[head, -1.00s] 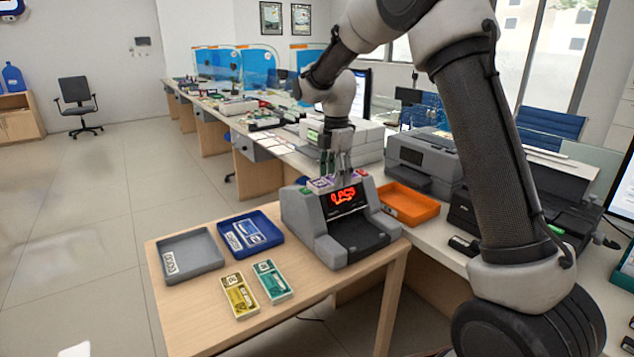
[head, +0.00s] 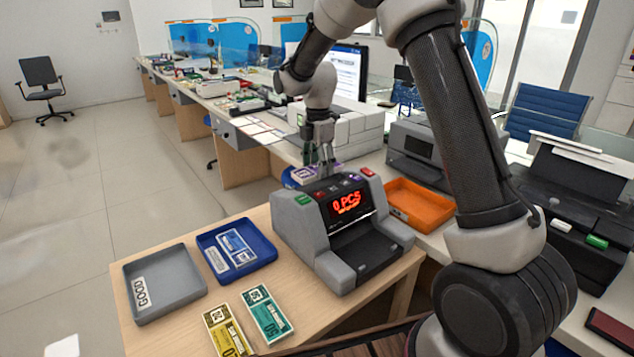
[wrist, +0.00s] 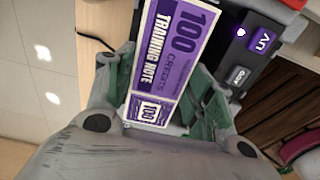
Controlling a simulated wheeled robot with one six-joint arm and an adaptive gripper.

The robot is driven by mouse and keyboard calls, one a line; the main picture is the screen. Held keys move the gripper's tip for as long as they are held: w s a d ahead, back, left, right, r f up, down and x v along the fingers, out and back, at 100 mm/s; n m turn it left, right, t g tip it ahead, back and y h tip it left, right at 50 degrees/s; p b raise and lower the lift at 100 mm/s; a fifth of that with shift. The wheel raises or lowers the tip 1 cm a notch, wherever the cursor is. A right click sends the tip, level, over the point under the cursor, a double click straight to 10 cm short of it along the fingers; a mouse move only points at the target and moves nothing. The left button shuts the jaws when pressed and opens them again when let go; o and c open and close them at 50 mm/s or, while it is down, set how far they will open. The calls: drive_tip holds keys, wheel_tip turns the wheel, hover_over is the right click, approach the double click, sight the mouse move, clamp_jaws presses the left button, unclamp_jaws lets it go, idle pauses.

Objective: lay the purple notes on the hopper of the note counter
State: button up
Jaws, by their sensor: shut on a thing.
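The purple notes show in the wrist view (wrist: 178,45) as a purple and white bundle marked "100 Training Note". My gripper (wrist: 165,98) is shut on them, with green-padded fingers on both sides. In the head view my gripper (head: 319,165) points down behind the top of the note counter (head: 292,228), with the purple notes (head: 304,173) at its fingertips. The grey and black note counter reads "0 PCS" on its red display. Its hopper is mostly hidden behind the top panel, so I cannot tell whether the notes touch it.
A grey tray (head: 189,287) marked "GOOD" and a blue tray (head: 268,250) holding a blue bundle stand left of the counter. Yellow notes (head: 228,332) and teal notes (head: 266,313) lie in front. An orange tray (head: 438,214) stands at right, near my arm.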

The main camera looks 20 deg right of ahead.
drive_tip(key=shift+f, duration=2.65)
drive_tip(key=shift+f, duration=0.1)
drive_tip(key=o, duration=1.1)
drive_tip(key=shift+c, duration=0.2)
